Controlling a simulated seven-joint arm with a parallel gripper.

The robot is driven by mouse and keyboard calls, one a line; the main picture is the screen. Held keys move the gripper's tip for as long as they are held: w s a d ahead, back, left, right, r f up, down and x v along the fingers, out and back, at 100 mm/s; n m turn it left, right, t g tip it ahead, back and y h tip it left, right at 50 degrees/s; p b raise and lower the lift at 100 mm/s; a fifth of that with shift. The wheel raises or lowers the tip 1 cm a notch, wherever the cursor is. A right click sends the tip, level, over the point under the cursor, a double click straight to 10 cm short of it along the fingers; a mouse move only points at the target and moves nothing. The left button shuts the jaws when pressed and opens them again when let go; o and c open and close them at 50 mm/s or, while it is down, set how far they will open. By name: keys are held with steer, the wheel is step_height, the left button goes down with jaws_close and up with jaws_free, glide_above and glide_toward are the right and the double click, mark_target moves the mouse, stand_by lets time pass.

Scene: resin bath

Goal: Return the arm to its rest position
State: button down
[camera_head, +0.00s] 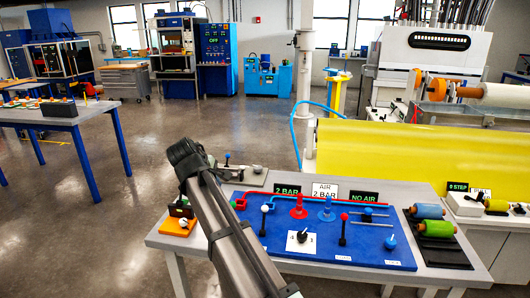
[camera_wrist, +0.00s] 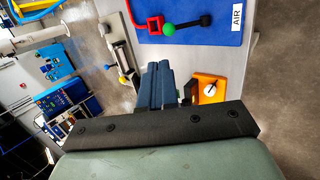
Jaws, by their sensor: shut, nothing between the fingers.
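My gripper (camera_wrist: 157,72) shows in the wrist view as two blue-grey fingers pressed together, with nothing between them. It is above the grey bench top, beside an orange block (camera_wrist: 208,88) with a white dial. In the head view my arm (camera_head: 225,225) rises from the bottom edge across the left part of the bench (camera_head: 160,240). The fingers cannot be made out clearly there.
A blue panel (camera_head: 375,256) with levers, knobs and red and blue pipes covers the bench's middle. The orange block (camera_head: 178,227) is at its left. Blue and green rollers (camera_head: 427,211) lie at the right. A yellow sheet (camera_head: 400,155) hangs behind. Open floor (camera_head: 90,230) lies left.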

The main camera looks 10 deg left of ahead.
steer(key=s+f+m+g+y, duration=0.1)
steer(key=s+f+m+y, duration=0.2)
steer(key=f, duration=0.4)
steer(key=s+f+m+g, duration=0.1)
steer(key=s+f+m, duration=0.35)
steer(key=f, duration=0.35)
steer(key=s+d+f+m+g+h, duration=0.1)
steer(key=s+d+f+g, duration=0.1)
steer(key=d+f, duration=0.55)
steer(key=s+d+f+m+g, duration=0.1)
steer(key=s+d+f, duration=0.3)
steer(key=f, duration=0.7)
steer(key=s+d+f+m+g+h, duration=0.1)
steer(key=d+f+m+g, duration=0.1)
steer(key=d+f, duration=0.6)
steer(key=s+d+f+m+g, duration=0.3)
steer(key=s+d+f, duration=0.8)
steer(key=s+d, duration=0.2)
steer(key=s+d+f+m+g, duration=0.3)
steer(key=s+d+f, duration=0.9)
steer(key=s, duration=0.4)
steer(key=shift+s+d+g, duration=0.35)
steer(key=shift+d+g, duration=0.25)
steer(key=shift+d, duration=0.25)
